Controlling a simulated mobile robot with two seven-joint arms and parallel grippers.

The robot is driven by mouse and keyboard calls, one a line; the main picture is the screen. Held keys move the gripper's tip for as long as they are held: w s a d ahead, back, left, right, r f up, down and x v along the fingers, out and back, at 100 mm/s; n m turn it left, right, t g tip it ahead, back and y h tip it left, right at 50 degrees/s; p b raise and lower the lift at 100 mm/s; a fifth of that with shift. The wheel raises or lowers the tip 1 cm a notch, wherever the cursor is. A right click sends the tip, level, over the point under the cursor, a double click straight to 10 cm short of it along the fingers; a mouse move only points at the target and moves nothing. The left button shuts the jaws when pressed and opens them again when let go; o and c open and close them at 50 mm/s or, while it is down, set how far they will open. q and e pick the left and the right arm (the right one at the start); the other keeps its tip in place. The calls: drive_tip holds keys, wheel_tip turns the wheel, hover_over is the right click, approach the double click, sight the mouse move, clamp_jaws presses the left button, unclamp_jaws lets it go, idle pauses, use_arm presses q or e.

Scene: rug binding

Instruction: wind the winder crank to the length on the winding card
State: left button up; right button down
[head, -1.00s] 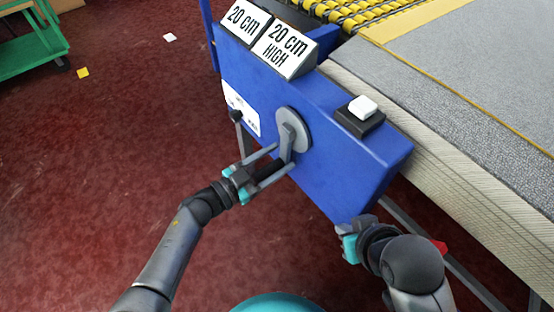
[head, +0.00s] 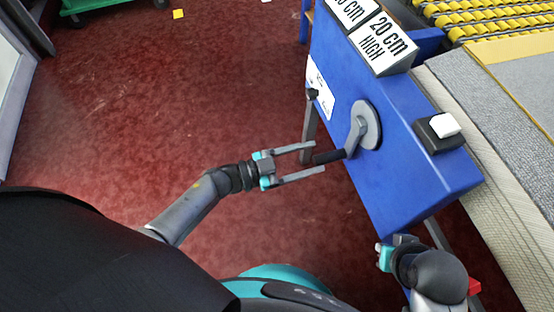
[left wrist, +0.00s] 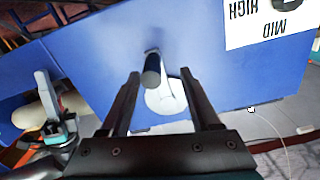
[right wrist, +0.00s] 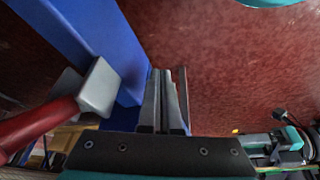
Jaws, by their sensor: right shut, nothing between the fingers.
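The winder crank has a grey disc (head: 371,124) on the blue winder housing (head: 400,165), with its arm hanging down to a black handle (head: 330,156). In the left wrist view the handle's end (left wrist: 152,70) shows between the fingers. My right gripper (head: 384,256) is shut and empty below the housing's near corner.
A white selector label (left wrist: 268,22), showing HIGH and MID upside down, is on the housing. A black box with a white button (head: 444,124) sits on top. Grey rug material (head: 465,100) and yellow rollers (head: 480,22) lie right.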

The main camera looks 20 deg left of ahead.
use_arm(q)
drive_tip(key=p+v, duration=0.1)
drive_tip(key=v, duration=0.6)
drive_tip(key=shift+a, duration=0.2)
use_arm(e)
drive_tip(key=f, duration=0.3)
drive_tip(key=shift+s+f+g, duration=0.2)
drive_tip(key=shift+f+g, duration=0.05)
drive_tip(key=shift+g, duration=0.05)
